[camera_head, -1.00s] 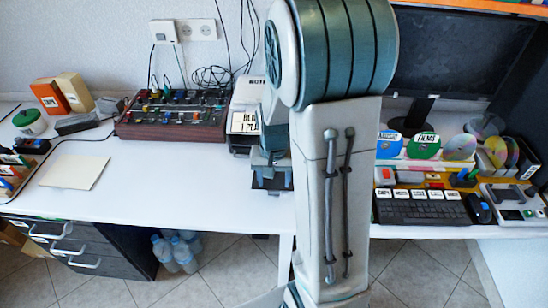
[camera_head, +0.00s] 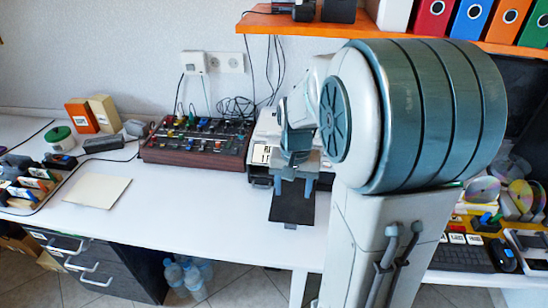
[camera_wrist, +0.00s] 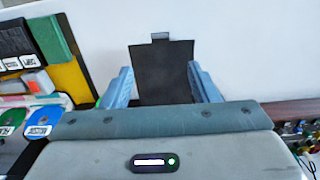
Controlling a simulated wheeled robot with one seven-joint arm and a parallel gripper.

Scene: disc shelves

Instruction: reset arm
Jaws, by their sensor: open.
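My gripper (camera_head: 292,183) is at the back middle of the white desk, in front of the white device with a paper label. Its two blue-grey fingers are apart and show at either side in the wrist view (camera_wrist: 162,88). A flat black plate (camera_head: 292,206) with a small tab shows below the gripper. In the wrist view the black plate (camera_wrist: 162,70) appears between and beyond the fingers, over the white surface. I cannot tell whether the fingers touch it. My arm's large elbow hides much of the desk's right side.
The white device (camera_head: 262,150) and a brown control box with knobs (camera_head: 196,145) stand close to the gripper's left. An orange shelf with binders (camera_head: 395,34) hangs over the right side. Discs (camera_head: 484,190) stand at the far right. The desk's left middle holds a beige sheet (camera_head: 98,191).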

